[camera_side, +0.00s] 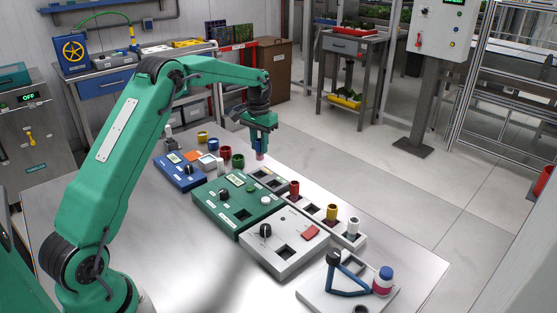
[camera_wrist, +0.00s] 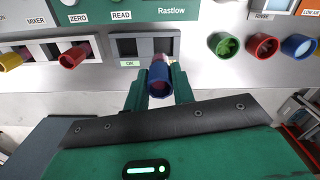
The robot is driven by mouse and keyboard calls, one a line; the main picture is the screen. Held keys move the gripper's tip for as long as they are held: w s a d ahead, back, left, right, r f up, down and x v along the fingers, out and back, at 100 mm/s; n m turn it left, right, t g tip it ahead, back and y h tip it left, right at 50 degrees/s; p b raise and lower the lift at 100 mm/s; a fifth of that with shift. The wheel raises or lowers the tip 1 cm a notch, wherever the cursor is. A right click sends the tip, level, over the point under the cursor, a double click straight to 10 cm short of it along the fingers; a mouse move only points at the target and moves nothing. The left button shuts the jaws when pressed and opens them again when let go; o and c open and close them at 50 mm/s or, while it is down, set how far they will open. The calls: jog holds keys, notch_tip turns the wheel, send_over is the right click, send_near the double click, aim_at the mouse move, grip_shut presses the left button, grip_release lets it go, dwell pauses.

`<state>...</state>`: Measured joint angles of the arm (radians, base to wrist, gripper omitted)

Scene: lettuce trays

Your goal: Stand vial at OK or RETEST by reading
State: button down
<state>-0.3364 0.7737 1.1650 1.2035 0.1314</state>
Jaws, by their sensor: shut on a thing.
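My gripper (camera_side: 261,147) is shut on a vial with a pinkish lower end (camera_side: 261,157), held above the table's far side. In the wrist view my gripper (camera_wrist: 158,88) has its fingers on either side of the vial, whose blue end (camera_wrist: 158,78) faces the camera. Beyond the vial is a grey two-socket stand (camera_wrist: 114,47), with an OK label (camera_wrist: 130,63) under its left socket. The vial covers any label on the right. The stand also shows in the side view (camera_side: 282,190). The green reader (camera_side: 240,228) has a small display too small to read.
Red (camera_side: 294,186), yellow (camera_side: 331,212) and white (camera_side: 352,227) capped vials stand in a rack right of the stand. A grey box with a knob (camera_side: 285,255) is in front. Coloured cups, including a green one (camera_side: 225,153), and a blue box (camera_side: 182,178) are left.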

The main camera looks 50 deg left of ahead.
aim_at(259, 157)
jog(key=shift+w+a+f, duration=0.1)
jog(key=shift+a+f, duration=0.05)
jog(key=shift+a, duration=0.25)
jog(key=shift+f, duration=0.1)
jog(key=shift+f, duration=2.55)
jog(key=shift+f, duration=1.1)
jog(key=c, duration=1.1)
grip_release()
jog(key=shift+r, duration=0.15)
jog(key=shift+r, duration=3.65)
